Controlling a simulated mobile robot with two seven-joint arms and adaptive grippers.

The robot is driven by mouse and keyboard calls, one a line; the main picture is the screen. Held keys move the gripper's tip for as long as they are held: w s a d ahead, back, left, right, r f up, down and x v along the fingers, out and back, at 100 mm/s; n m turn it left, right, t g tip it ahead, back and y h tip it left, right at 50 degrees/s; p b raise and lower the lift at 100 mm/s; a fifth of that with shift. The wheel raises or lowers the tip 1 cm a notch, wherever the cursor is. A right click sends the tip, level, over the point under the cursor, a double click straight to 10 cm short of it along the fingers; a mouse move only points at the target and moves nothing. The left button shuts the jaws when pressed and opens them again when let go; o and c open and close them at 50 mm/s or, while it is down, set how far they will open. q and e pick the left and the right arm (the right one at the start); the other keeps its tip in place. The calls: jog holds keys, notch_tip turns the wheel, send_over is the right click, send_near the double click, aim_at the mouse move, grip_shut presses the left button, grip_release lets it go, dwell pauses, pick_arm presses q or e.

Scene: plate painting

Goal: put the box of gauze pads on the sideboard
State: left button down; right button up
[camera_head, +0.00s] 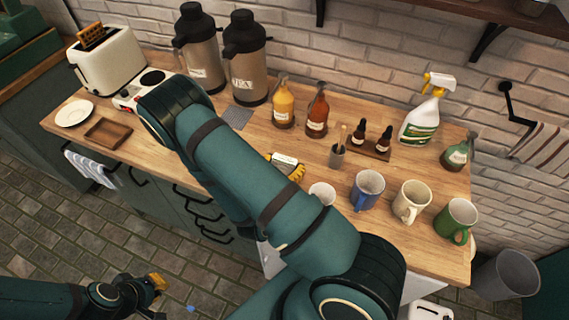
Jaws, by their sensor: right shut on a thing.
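The sideboard (150,148) has a wooden top and dark teal drawers, and stands along the brick wall. A small pale box with dark print (284,159), which looks like the box of gauze pads, shows over the middle of the top. My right gripper (293,170) is shut on it, with yellow finger pads at its right end. My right arm hides the rest of that gripper. I cannot tell whether the box touches the wood. My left gripper (157,298) is low at the left, over the floor, with its fingers apart and empty.
Mugs (368,190) line the front right. Behind are bottles (283,105), a spray bottle (422,115) and a small tray of droppers (370,150). Two flasks (245,70), a toaster (108,62), a plate (74,113) and a wooden tray (108,133) stand left. Bare wood shows around the box.

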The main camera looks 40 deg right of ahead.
jog(key=shift+f, duration=0.15)
jog(key=o, duration=0.9)
jog(key=shift+c, duration=0.2)
jog(key=shift+r, duration=0.2)
jog(key=b+v, duration=0.1)
jog(key=v, duration=1.1)
jog(key=shift+f, duration=0.1)
